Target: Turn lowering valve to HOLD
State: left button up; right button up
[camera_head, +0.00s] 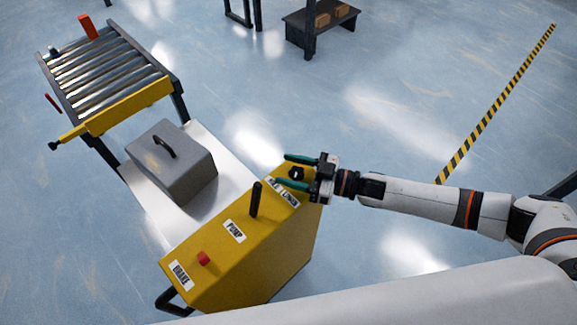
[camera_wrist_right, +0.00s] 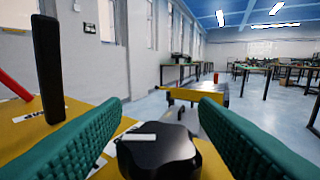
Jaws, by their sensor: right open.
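The lowering valve is a black lobed knob (camera_head: 296,173) on top of the yellow console (camera_head: 240,236), at its right end. In the right wrist view the knob (camera_wrist_right: 158,155) sits low in the middle, with a white pointer mark on top. A white label (camera_head: 288,193) beside it reads LOWER; its other word is partly covered by a finger. My right gripper (camera_head: 283,170) is open, its green fingers on either side of the knob. In the right wrist view the fingers (camera_wrist_right: 161,103) stand apart, and I cannot tell if either touches the knob. My left gripper is out of view.
A black PUMP lever (camera_head: 256,199) stands upright on the console, left of the valve. A red BRAKE knob (camera_head: 203,258) is farther left. A grey case (camera_head: 185,170) rests on the white platform (camera_head: 211,138) behind, near a roller conveyor (camera_head: 108,72).

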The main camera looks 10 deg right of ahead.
jog(key=shift+w+a, duration=0.2)
jog(key=shift+a, duration=0.2)
jog(key=shift+c, duration=0.3)
jog(key=c, duration=0.9)
jog(key=shift+t, duration=0.3)
jog(key=m+t+h+p, duration=0.2)
jog(key=t, duration=0.1)
jog(key=m+t+h+p, duration=0.2)
jog(key=m+h+p, duration=0.1)
jog(key=shift+w+d+r+t, duration=0.15)
jog(key=shift+d+t, duration=0.05)
jog(key=shift+t, duration=0.2)
jog(key=m+h, duration=0.1)
jog(key=m+t+h+p, duration=0.1)
jog(key=t+h+p, duration=0.1)
jog(key=shift+w+d+m+h, duration=0.2)
jog(key=shift+d+m+h, duration=0.1)
jog(key=shift+m, duration=0.1)
jog(key=shift+w+d+m+t+h+p, duration=0.15)
jog(key=shift+m+t+h+p, duration=0.55)
jog(key=shift+m+h, duration=0.95)
jog(key=shift+d+h, duration=0.1)
jog(key=shift+h, duration=0.45)
